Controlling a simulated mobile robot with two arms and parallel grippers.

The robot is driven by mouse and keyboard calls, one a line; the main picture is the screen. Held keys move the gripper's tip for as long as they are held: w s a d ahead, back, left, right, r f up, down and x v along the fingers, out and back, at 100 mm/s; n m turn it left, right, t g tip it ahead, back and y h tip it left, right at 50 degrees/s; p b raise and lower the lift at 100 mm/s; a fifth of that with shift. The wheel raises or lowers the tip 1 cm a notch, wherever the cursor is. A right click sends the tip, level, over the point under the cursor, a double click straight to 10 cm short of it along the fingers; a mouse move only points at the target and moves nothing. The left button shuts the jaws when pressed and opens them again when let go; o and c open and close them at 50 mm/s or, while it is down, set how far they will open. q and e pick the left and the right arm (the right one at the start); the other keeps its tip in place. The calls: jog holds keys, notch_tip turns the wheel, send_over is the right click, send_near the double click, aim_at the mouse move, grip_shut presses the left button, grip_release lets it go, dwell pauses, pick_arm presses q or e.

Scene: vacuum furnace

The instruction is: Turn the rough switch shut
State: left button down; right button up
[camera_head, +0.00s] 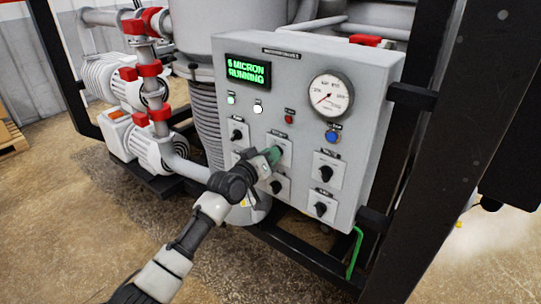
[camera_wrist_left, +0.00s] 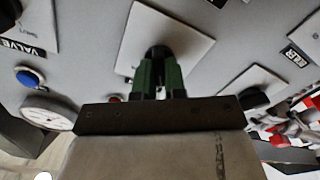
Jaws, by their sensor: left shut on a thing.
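A grey control panel (camera_head: 300,100) carries several black rotary switches on pale square plates. My left gripper (camera_head: 273,155) reaches the upper middle switch, whose plate (camera_head: 284,145) shows around the fingertips. In the left wrist view the green fingers of the gripper (camera_wrist_left: 160,78) are shut on the black knob (camera_wrist_left: 158,52) of that switch, one finger on each side. Its plate (camera_wrist_left: 185,42) shows behind the knob. The label text over this switch is too small to read, so I cannot tell if it is the rough switch. My right gripper is not in view.
Other switches stand close by at the upper left (camera_head: 237,135), upper right (camera_head: 326,172) and lower right (camera_head: 321,210). Above are a green-lit display (camera_head: 247,71), a round gauge (camera_head: 331,95) and a blue button (camera_head: 331,137). A black frame post (camera_head: 425,150) stands right of the panel.

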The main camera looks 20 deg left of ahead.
pick_arm(q)
jog(key=c, duration=1.2)
grip_release()
jog(key=shift+b+v, duration=1.2)
jog(key=shift+v, duration=4.2)
